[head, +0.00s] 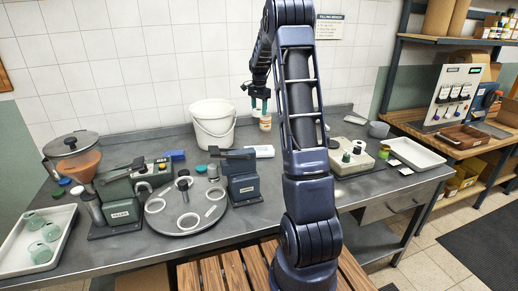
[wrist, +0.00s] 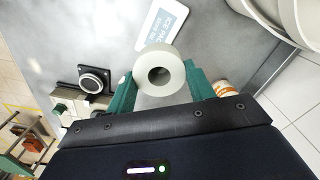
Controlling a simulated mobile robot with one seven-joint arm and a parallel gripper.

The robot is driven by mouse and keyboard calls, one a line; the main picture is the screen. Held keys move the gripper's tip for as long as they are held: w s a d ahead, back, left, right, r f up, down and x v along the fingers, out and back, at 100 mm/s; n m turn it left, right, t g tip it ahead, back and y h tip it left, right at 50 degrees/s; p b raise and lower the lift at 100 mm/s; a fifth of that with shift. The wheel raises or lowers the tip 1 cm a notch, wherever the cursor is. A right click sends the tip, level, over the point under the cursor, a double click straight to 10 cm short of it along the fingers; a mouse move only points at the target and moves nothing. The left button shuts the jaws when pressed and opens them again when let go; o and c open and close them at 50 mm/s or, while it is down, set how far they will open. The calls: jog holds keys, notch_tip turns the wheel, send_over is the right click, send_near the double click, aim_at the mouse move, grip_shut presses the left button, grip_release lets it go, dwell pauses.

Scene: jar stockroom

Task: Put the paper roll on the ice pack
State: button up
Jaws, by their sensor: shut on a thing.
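The paper roll (wrist: 158,70) is a pale cream ring with a dark central hole, seen end-on in the wrist view. The green fingers of my gripper (wrist: 161,81) are shut on its sides. The ice pack (wrist: 158,27) is a white slab with a blue-grey label, lying on the grey counter beyond the roll. In the head view the ice pack (head: 262,151) lies on the counter below my gripper (head: 259,106), which is raised near the wall. The roll cannot be made out clearly in the head view.
A white bucket (head: 213,125) stands left of the ice pack. An orange-and-white container (wrist: 225,88) is close beside the right finger in the wrist view. A dark round-topped device (wrist: 94,80) is at left. A turntable (head: 187,205) and presses occupy the left counter.

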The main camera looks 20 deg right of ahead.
aim_at(259, 149)
notch_tip(259, 149, down, 19)
jog(key=shift+f, duration=0.2)
dwell(0.5)
jog(key=shift+f, duration=0.15)
jog(key=o, duration=1)
